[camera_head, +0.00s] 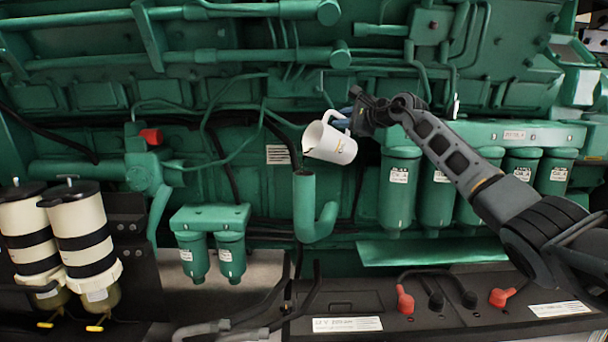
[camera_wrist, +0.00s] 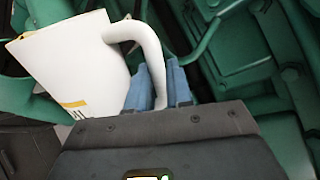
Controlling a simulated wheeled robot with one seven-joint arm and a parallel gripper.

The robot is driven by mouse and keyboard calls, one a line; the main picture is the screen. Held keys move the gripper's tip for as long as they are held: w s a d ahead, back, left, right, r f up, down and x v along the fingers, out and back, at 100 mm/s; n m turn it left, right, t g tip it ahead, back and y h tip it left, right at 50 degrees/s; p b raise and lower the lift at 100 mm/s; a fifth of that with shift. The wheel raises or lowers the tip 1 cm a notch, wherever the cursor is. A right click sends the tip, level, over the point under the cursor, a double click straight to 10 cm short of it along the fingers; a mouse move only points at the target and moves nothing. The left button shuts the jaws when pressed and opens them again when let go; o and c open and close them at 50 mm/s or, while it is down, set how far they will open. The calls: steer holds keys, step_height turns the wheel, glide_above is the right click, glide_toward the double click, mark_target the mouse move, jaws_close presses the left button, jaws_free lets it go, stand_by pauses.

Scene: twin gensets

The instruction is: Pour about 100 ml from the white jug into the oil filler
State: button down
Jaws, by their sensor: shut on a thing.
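The white jug (camera_head: 331,142) is in the middle of the head view, tilted with its mouth toward the left. Its lip is above the open top of a green J-shaped pipe, the oil filler (camera_head: 304,198), with a gap between them. My gripper (camera_head: 350,117) is shut on the jug's handle, to the right of the jug. In the wrist view, the blue fingers of my gripper (camera_wrist: 161,85) close around the handle of the jug (camera_wrist: 75,62). The jug's inside is mostly hidden.
Green filter canisters (camera_head: 398,185) hang to the right, below my arm. Two small green filters (camera_head: 210,245) hang at left of the filler. A battery (camera_head: 350,305) with cables and red terminal caps (camera_head: 404,299) lies below. Pipes run along the engine above.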

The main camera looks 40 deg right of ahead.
steer(key=shift+d+r, duration=0.15)
steer(key=shift+r, duration=0.1)
stand_by(0.3)
steer(key=shift+a+r+n+p, duration=0.3)
steer(key=shift+a+r+n, duration=0.2)
steer(key=shift+r+n, duration=0.15)
stand_by(1.3)
steer(key=d+f+m+b, duration=0.1)
steer(key=f, duration=0.1)
steer(key=d+f+m+b, duration=0.1)
steer(key=f+m, duration=0.1)
steer(key=d+f+m+b, duration=0.1)
steer(key=f, duration=0.1)
steer(key=shift+s+d+f+m+y, duration=0.1)
steer(key=shift+d+f+m+y, duration=0.2)
steer(key=shift+f, duration=0.1)
steer(key=shift+d+f+m+t+b, duration=0.15)
steer(key=shift+f+m+t+b, duration=0.1)
steer(key=shift+t+b, duration=0.05)
steer(key=shift+r, duration=0.25)
steer(key=shift+f, duration=0.1)
